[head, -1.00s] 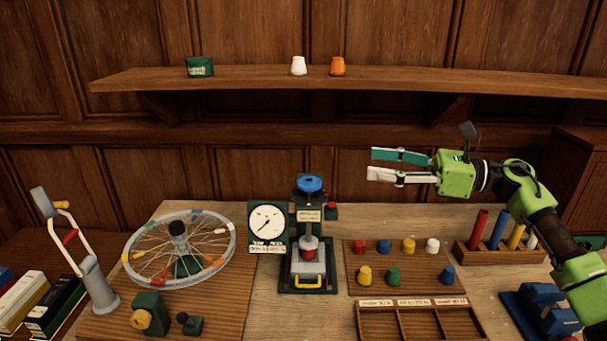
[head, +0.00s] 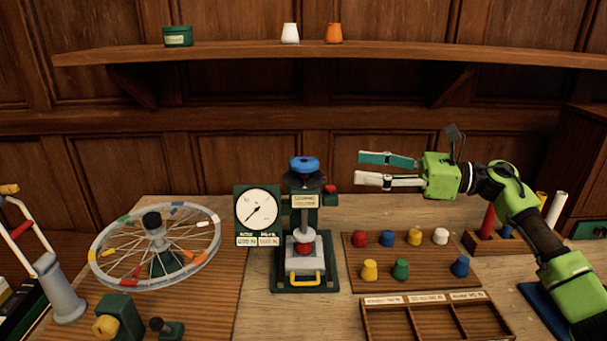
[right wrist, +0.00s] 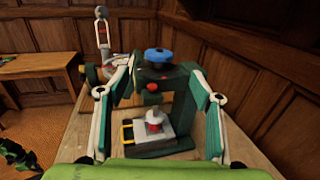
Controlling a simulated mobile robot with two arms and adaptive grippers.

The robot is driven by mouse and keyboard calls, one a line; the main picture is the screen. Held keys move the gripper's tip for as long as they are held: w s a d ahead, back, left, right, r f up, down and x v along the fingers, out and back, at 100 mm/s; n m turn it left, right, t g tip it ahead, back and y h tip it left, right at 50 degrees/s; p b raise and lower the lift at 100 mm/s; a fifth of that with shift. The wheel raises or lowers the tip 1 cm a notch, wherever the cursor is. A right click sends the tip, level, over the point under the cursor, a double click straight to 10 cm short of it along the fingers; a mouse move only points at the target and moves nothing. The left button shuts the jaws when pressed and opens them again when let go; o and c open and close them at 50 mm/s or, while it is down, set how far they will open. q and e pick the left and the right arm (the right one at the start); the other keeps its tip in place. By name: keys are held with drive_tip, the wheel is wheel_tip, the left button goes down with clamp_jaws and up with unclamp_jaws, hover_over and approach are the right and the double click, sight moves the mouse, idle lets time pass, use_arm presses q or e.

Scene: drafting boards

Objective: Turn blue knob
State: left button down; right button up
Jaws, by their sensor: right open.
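The blue knob (head: 304,164) sits on top of a dark green press (head: 305,222) in the middle of the table. In the right wrist view the blue knob (right wrist: 158,55) shows beyond and between my fingers, apart from them. My right gripper (head: 360,170) is open and empty, to the right of the knob at about its height, with its fingers pointing left. It also shows in the right wrist view (right wrist: 165,85), its two fingers spread wide. My left gripper is not in view.
A dial gauge (head: 258,214) stands left of the press, and a spoked wheel (head: 100,262) further left. A board with several coloured pegs (head: 384,285) and a divided wooden tray (head: 371,322) lie to the right. A shelf (head: 230,50) runs along the wall behind.

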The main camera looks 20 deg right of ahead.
sight(304, 161)
drive_tip(key=p+x, duration=0.5)
drive_tip(key=x, duration=0.8)
drive_tip(key=shift+s+r, duration=0.1)
drive_tip(key=shift+w+a, duration=0.25)
drive_tip(key=shift+a, duration=0.1)
drive_tip(key=c, duration=1.1)
